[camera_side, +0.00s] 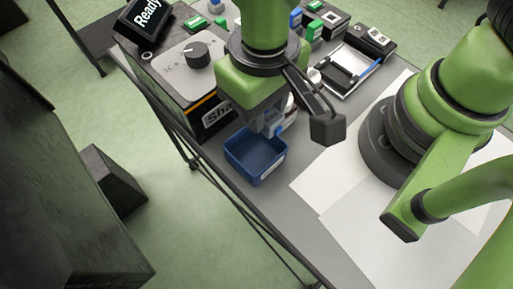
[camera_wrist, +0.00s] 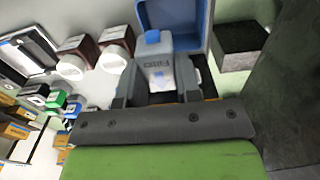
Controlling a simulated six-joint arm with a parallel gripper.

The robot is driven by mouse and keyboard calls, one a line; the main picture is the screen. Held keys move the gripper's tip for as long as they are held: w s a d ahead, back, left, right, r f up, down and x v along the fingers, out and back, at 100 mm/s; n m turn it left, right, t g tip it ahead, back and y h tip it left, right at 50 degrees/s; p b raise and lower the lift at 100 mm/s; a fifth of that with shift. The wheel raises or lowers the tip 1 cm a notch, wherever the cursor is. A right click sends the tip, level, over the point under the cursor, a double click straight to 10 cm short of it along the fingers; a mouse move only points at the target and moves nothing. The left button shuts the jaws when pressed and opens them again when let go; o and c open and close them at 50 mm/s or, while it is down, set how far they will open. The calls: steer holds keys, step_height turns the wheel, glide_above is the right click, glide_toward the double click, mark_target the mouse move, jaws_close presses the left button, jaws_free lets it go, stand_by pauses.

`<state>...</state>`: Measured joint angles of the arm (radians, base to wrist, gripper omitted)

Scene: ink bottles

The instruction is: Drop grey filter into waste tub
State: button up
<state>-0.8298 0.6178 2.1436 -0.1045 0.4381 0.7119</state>
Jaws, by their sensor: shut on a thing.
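A grey filter (camera_wrist: 160,75) with a blue tip and lettering on its side sits between the fingers of my gripper (camera_wrist: 157,88) in the wrist view. My gripper (camera_side: 268,118) is shut on it. In the side view only the blue tip (camera_side: 278,130) of the filter shows clearly; the rest is mostly hidden by the fingers. The blue waste tub (camera_side: 240,166) is open-topped, on the table just below and in front of my gripper. Its blue wall (camera_wrist: 209,22) also shows in the wrist view, beyond the filter. The filter appears above or near its rim.
A shaker box (camera_side: 198,60) with a knob and a "Ready" display stands left of my gripper. Two brown bottles with white caps (camera_wrist: 112,58) are beside the filter in the wrist view. A framed tray (camera_side: 352,70) and small coloured items lie behind. The table edge is close to the tub.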

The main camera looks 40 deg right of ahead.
steer(key=o, duration=1)
steer(key=shift+r, duration=0.1)
step_height(320, 180, up, 10)
steer(key=shift+f, duration=0.1)
steer(key=s+d+r+m+t, duration=0.1)
steer(key=d+r+t, duration=0.1)
steer(key=d, duration=0.3)
steer(key=s+d+r+m+t+y, duration=0.1)
steer(key=d+r+t, duration=0.1)
steer(key=d+r, duration=0.3)
steer(key=s+d+r+m+t+y, duration=0.1)
steer(key=d+r+m+t, duration=0.1)
steer(key=d, duration=0.5)
steer(key=shift+s+r+t, duration=0.2)
steer(key=shift+r+t, duration=0.1)
steer(key=shift+r, duration=0.2)
steer(key=shift+s+r+t, duration=0.15)
steer(key=shift+r+t, duration=0.15)
steer(key=shift+r, duration=0.2)
